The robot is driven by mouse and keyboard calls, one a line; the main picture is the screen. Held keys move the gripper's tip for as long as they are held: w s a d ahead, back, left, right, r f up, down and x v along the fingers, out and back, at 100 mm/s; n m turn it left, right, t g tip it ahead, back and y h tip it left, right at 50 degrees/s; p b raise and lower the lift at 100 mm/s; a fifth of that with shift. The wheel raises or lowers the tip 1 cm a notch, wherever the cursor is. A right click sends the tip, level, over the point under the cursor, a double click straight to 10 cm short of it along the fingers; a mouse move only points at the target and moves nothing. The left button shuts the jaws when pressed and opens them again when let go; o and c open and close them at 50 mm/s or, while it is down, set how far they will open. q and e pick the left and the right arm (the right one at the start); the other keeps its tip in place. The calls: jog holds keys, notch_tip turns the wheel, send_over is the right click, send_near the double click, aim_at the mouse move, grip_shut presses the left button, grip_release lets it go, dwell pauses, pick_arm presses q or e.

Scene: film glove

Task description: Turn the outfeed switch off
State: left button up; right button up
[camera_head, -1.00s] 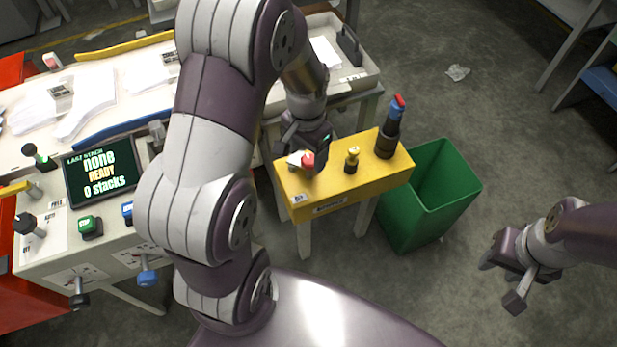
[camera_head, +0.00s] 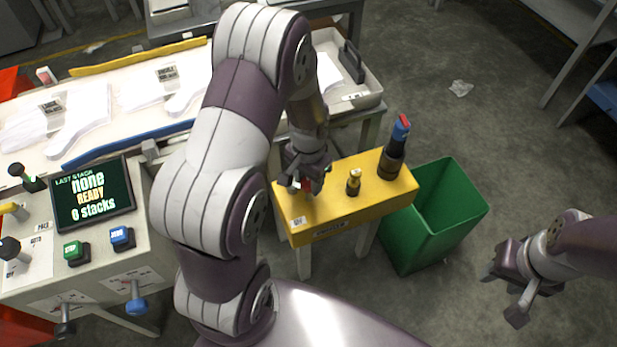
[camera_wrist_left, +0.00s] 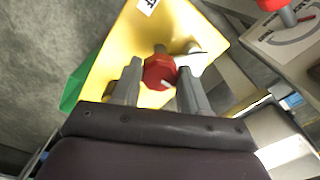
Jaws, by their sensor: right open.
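A yellow box (camera_head: 345,205) on legs carries a red knob (camera_head: 307,186) near its left end, a small brass knob (camera_head: 354,181) and a dark post with a blue and red top (camera_head: 395,148). My left gripper (camera_head: 305,178) is over the red knob and partly hides it. In the left wrist view the red knob (camera_wrist_left: 160,72) lies between the two fingers (camera_wrist_left: 158,72), with narrow gaps visible; contact is unclear. A white label with partly cut-off letters (camera_wrist_left: 148,4) is on the yellow box. My right gripper (camera_head: 503,297) is open and empty at the right.
A green bin (camera_head: 435,225) stands right of the yellow box. A long table (camera_head: 125,115) with white gloves lies behind. The floor at right is mostly clear.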

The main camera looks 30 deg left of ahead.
pick_arm(q)
jog(key=shift+r, duration=0.1)
jog(key=n+p, duration=0.3)
jog(key=shift+r, duration=0.15)
jog(key=n+p, duration=0.3)
jog(key=n, duration=0.2)
jog(key=shift+d+n, duration=0.1)
jog(key=shift+n, duration=0.2)
jog(key=n+p, duration=0.2)
jog(key=n, duration=0.2)
jog(key=shift+n+p, duration=0.3)
jog(key=shift+p, duration=0.05)
jog(key=shift+w+n+p, duration=0.15)
jog(key=shift+n+p, duration=0.7)
jog(key=shift+n, duration=1.35)
jog(key=shift+f, duration=0.2)
jog(key=o, duration=1.1)
jog(key=shift+r, duration=0.1)
